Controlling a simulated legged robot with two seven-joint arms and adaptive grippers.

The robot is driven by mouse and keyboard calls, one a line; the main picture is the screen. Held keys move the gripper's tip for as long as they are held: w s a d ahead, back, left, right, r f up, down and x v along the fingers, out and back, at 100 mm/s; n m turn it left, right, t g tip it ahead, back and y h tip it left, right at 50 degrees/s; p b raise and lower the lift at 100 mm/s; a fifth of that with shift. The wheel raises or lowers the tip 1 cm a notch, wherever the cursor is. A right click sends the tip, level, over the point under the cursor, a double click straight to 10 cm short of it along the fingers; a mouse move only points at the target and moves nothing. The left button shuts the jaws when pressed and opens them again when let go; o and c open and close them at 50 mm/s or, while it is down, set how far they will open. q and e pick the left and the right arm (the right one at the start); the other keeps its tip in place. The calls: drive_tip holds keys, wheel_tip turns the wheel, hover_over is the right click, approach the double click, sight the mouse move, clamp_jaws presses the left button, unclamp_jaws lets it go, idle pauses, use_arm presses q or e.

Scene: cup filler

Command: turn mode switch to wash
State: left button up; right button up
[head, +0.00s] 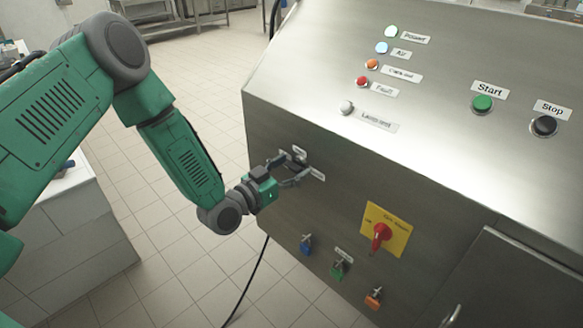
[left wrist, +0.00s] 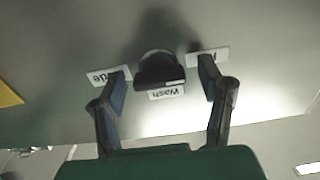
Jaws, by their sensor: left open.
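The mode switch (left wrist: 160,70) is a black knob on the steel front panel, seen in the left wrist view. A small "Wash" label (left wrist: 166,93), upside down in that view, sits right beside it. Two more white labels lie to its left and right, partly covered by the fingers. My left gripper (left wrist: 163,72) is open, with one finger on each side of the knob and visible gaps to it. In the head view the left gripper (head: 302,166) is at the panel's upper left, and its fingers largely hide the switch. I cannot tell the knob's set position. My right gripper is not in view.
A red rotary switch (head: 381,235) on a yellow plate is lower right of the gripper. The sloped top has indicator lamps, a green Start button (head: 482,103) and a black Stop button (head: 544,126). Tiled floor is left.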

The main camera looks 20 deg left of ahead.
use_arm(q)
drive_tip(key=c, duration=1.2)
drive_tip(key=shift+o, duration=0.2)
drive_tip(key=shift+m, duration=0.3)
drive_tip(key=m, duration=0.4)
drive_tip(key=shift+d+m, duration=0.1)
drive_tip(key=shift+m, duration=0.2)
drive_tip(key=m+b, duration=0.1)
drive_tip(key=m, duration=0.3)
drive_tip(key=shift+f+m, duration=0.1)
drive_tip(key=shift+m, duration=0.2)
drive_tip(key=m+b, duration=0.1)
drive_tip(key=m, duration=0.3)
drive_tip(key=shift+s+d+f, duration=0.1)
drive_tip(key=shift+f, duration=0.05)
drive_tip(key=shift+f+m+b, duration=0.1)
drive_tip(key=shift+m+b, duration=0.6)
drive_tip(key=shift+m, duration=1.3)
drive_tip(key=shift+s, duration=0.1)
